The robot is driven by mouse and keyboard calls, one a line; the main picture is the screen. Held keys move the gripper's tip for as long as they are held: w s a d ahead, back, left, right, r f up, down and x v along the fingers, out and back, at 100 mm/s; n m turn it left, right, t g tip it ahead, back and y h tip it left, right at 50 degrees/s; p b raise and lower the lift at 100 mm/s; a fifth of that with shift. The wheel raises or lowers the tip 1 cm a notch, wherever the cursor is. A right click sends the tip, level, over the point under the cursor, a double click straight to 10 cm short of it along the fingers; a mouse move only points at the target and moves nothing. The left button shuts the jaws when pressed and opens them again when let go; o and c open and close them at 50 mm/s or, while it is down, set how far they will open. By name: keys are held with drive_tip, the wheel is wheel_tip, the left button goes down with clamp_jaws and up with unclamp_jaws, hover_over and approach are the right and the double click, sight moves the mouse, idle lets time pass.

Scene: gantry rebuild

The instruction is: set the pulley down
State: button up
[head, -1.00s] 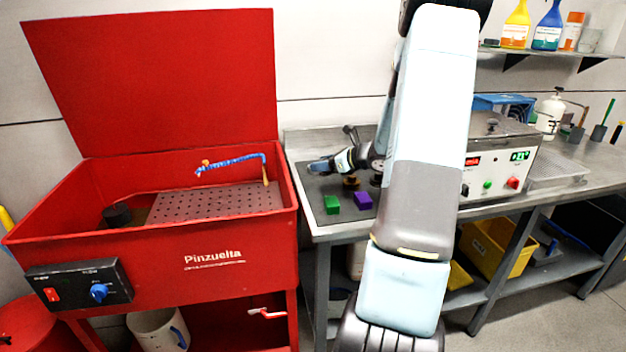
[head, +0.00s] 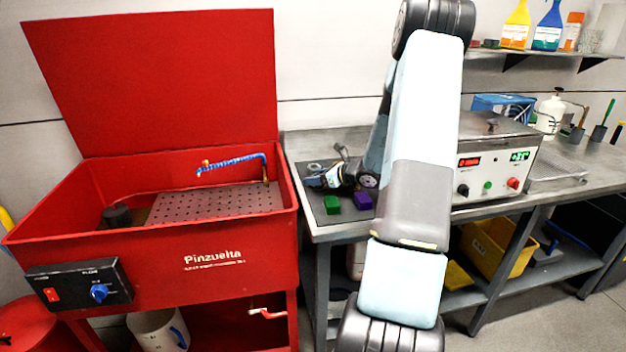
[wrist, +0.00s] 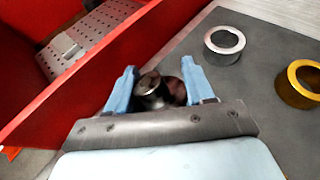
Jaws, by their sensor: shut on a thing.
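My gripper (wrist: 158,78) is shut on the pulley (wrist: 153,92), a dark, shiny metal piece between the two blue fingers in the wrist view. Part of it is hidden by the gripper body, and I cannot tell whether its underside touches anything. In the head view my gripper (head: 318,180) is low over the dark mat (head: 318,208) at the left end of the metal bench, beside the red basin. The pulley is too small to make out there.
A silver ring (wrist: 224,42) and a brass ring (wrist: 298,82) lie on the mat. The red basin (head: 200,237) borders the bench on the left. A control box (head: 495,170) stands right.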

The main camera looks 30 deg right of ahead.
drive_tip(key=shift+f, duration=0.1)
drive_tip(key=o, duration=1.3)
drive_tip(key=shift+c, duration=0.2)
